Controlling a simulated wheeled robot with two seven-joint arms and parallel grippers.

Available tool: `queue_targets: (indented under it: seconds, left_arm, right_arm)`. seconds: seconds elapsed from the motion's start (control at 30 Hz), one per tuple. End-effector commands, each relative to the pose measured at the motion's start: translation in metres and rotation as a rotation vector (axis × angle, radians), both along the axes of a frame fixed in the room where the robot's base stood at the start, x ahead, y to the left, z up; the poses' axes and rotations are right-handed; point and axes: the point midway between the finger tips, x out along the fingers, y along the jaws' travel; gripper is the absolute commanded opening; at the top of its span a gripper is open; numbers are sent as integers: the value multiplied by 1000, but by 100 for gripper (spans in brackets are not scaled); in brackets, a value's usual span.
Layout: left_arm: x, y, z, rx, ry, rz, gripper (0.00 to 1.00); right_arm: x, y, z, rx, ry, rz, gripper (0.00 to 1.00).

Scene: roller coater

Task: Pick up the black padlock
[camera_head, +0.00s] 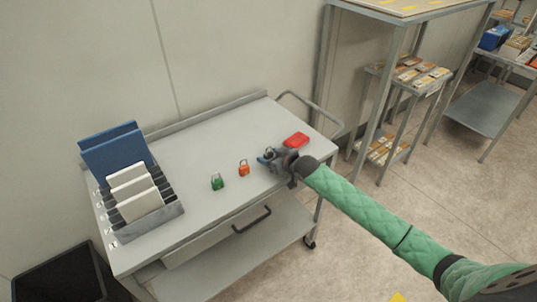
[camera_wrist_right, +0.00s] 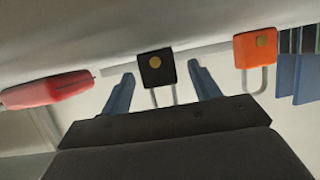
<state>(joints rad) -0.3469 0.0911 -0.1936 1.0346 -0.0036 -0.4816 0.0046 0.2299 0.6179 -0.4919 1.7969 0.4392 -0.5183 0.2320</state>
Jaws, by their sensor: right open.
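The black padlock (camera_wrist_right: 156,68) stands between the two blue fingers of my right gripper (camera_wrist_right: 160,90) in the right wrist view, with its shackle toward the palm. The fingers are open, with a gap on each side of the padlock. In the head view my right gripper (camera_head: 266,157) is low over the cart top and largely hides the padlock; a small dark part shows at its tip. My left gripper is not in view.
An orange padlock (camera_head: 244,169) and a green padlock (camera_head: 217,182) stand left of my gripper on the grey cart (camera_head: 190,205). A red case (camera_head: 296,140) lies close on the right. A rack (camera_head: 150,222) with panels stands at the cart's left end.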

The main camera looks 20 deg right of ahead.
Motion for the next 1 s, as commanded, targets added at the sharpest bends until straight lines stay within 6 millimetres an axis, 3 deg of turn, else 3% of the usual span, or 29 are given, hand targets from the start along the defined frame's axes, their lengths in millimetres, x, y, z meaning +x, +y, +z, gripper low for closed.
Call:
queue_targets:
  seconds: [0.37, 0.63, 1.0]
  left_arm:
    - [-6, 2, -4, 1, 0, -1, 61]
    - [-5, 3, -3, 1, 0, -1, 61]
    - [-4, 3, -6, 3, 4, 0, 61]
  right_arm:
    - [7, 3, -4, 0, 1, 0, 62]
    - [6, 3, -4, 0, 1, 0, 11]
    - [7, 3, 1, 0, -1, 0, 11]
